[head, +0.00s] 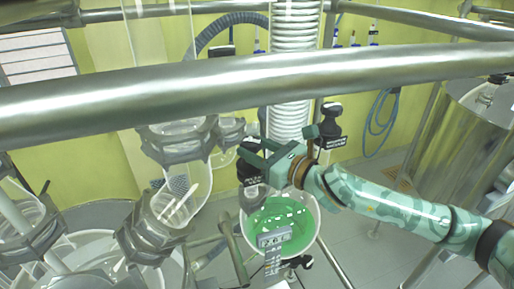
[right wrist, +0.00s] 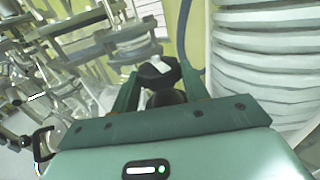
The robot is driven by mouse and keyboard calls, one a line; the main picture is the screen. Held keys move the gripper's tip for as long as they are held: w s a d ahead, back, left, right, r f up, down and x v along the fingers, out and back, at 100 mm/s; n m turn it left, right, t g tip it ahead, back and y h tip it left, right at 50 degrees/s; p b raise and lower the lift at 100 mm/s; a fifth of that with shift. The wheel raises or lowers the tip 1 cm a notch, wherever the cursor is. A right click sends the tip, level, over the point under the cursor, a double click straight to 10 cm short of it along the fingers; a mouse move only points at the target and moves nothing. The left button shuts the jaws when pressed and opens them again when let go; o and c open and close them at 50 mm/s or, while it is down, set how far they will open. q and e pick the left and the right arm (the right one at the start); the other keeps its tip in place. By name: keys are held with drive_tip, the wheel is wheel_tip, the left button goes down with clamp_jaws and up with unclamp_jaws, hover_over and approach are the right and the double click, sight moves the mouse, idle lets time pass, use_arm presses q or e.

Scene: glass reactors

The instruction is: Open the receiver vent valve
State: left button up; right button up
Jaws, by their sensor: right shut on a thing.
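The receiver (head: 310,228) is a round glass vessel with green liquid, low in the middle of the head view. My right gripper (head: 255,158) comes in from the right above it, shut on a black valve knob (head: 250,178). In the right wrist view the same knob (right wrist: 158,72) has a pale mark on top and sits between the two green fingers. Its valve body is mostly hidden by the gripper. Another black knob (head: 331,113) with a small label stands behind my right wrist. I cannot read the labels well enough to name either valve. My left gripper is not in view.
A thick steel rail (head: 190,88) crosses in front of the glassware. A white ribbed coil column (head: 293,30) rises behind the right gripper. Clamped glass joints (head: 178,145) crowd the left.

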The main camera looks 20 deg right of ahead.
drive_tip(key=o, duration=1)
drive_tip(key=shift+a, duration=0.1)
